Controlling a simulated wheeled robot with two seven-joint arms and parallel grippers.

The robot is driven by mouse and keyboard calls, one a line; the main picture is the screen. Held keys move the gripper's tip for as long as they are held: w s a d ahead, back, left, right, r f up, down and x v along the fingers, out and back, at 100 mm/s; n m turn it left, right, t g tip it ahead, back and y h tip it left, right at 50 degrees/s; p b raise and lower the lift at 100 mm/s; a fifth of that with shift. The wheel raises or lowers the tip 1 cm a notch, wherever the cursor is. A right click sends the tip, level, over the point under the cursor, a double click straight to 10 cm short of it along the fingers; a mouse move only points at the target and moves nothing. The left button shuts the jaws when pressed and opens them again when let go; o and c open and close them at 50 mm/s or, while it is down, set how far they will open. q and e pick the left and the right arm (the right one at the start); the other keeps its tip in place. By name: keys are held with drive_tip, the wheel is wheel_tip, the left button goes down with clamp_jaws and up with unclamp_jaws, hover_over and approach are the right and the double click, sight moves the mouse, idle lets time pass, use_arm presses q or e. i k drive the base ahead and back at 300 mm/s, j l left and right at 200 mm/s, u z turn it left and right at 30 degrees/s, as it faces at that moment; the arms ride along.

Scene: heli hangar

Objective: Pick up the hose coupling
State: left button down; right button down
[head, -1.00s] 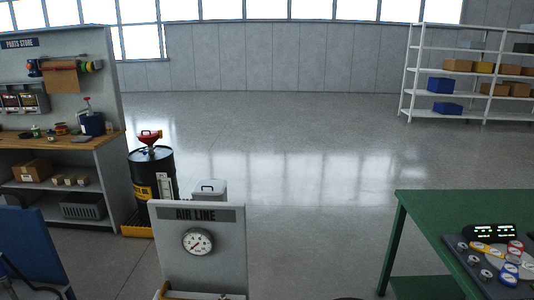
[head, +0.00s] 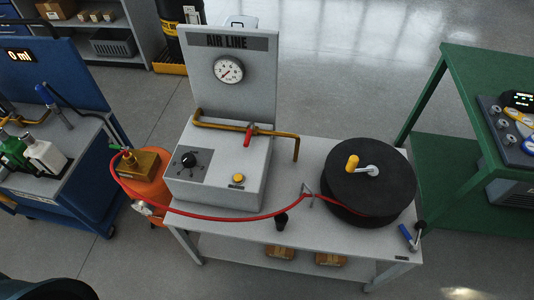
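A red hose (head: 235,218) runs from the black reel (head: 368,180) through a small guide, along the bench's front edge and past its left end. It curves up there beside a brass-coloured block (head: 138,162) on an orange tank (head: 152,185). A small silvery fitting (head: 143,208) shows beside the tank near the hose. I cannot tell for certain whether this fitting or the hose end by the block is the hose coupling; both are small. Neither of my grippers is in view.
A blue cart (head: 85,150) with bottles stands left, a green table (head: 435,115) right. Floor shows in front.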

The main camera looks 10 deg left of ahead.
sight(128, 157)
drive_tip(key=u, duration=1.45)
drive_tip(key=z, duration=1.3)
drive_tip(key=i+j+z, duration=0.1)
drive_tip(key=j+z, duration=0.3)
drive_tip(key=j, duration=1.25)
drive_tip(key=k+j+z, duration=0.1)
drive_tip(key=j+z, duration=0.25)
drive_tip(key=j, duration=1.3)
